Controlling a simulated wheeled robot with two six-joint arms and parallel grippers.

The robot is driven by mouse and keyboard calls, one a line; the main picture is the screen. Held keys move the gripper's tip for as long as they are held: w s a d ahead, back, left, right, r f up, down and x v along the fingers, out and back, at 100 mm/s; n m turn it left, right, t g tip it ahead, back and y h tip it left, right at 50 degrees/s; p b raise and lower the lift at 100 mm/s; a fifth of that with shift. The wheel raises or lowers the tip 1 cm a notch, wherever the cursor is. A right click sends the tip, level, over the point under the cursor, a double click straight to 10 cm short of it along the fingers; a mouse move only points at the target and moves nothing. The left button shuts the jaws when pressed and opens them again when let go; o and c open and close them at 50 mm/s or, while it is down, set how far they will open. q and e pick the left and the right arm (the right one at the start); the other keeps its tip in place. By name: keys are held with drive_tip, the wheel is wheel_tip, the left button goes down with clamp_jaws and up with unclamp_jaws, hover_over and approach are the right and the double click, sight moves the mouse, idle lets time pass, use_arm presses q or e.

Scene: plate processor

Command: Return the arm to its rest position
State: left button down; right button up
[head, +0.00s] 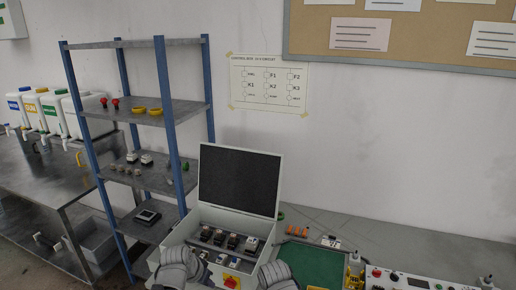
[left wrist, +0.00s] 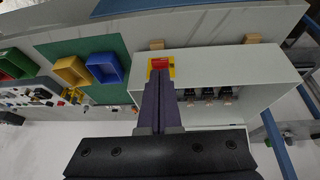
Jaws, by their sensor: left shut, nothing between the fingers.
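My left gripper (left wrist: 161,84) shows in the left wrist view with its two dark fingers together and nothing between them. Its tips appear in front of or close to a red and yellow switch (left wrist: 160,64) on the front of a pale control box (left wrist: 232,62); I cannot tell whether they touch. In the head view the same switch (head: 231,282) is low on the box (head: 265,229), whose lid (head: 240,182) stands open. Grey parts of my arms show at the bottom edge of the head view. My right gripper is not clearly seen.
A blue-post shelf (head: 181,178) stands left of the box. A green mat (head: 309,265) lies on the bench to the right; blue (left wrist: 104,68) and yellow bins (left wrist: 72,70) show in the wrist view. White canisters (head: 52,108) stand far left.

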use_arm(q)
drive_tip(key=s+d+f+g+y+b, duration=0.3)
drive_tip(key=s+d+f+b, duration=0.3)
drive_tip(key=s+d+f, duration=0.3)
drive_tip(key=s+g, duration=0.1)
drive_tip(key=s, duration=0.3)
drive_tip(key=shift+d+f+g+y+b, duration=0.15)
drive_tip(key=shift+g+y+b, duration=0.15)
drive_tip(key=shift+g+y, duration=0.1)
idle(0.3)
